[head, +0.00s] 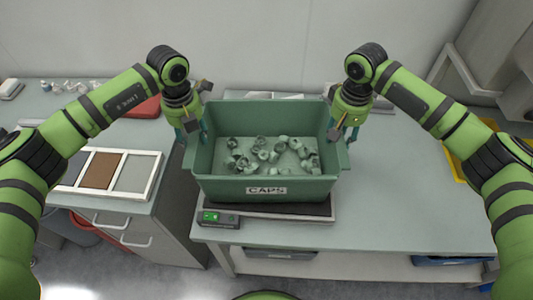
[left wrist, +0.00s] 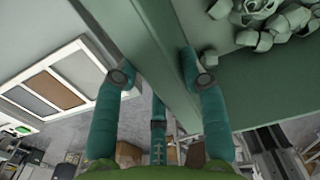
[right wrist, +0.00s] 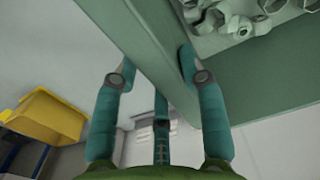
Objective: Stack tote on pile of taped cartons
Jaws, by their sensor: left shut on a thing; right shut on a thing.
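The green tote (head: 225,190) has a CAPS label on its front wall and holds several loose pale green caps (head: 268,153). It is level, directly over a dark scale platform (head: 280,212); I cannot tell whether it touches it. My left gripper (head: 192,133) is shut on the tote's left rim, with a finger on each side in the left wrist view (left wrist: 163,75). My right gripper (head: 345,130) is shut on the right rim, likewise in the right wrist view (right wrist: 160,75). No pile of taped cartons is clear; small brown boxes (left wrist: 128,154) show blurred in the left wrist view.
The scale display (head: 218,218) glows green at the bench's front edge. The bench (head: 415,205) is clear to the right. At left, a cabinet carries a white-framed tray (head: 155,178) and a red item (head: 146,107). A yellow bin (right wrist: 48,115) stands at right. The wall is close behind.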

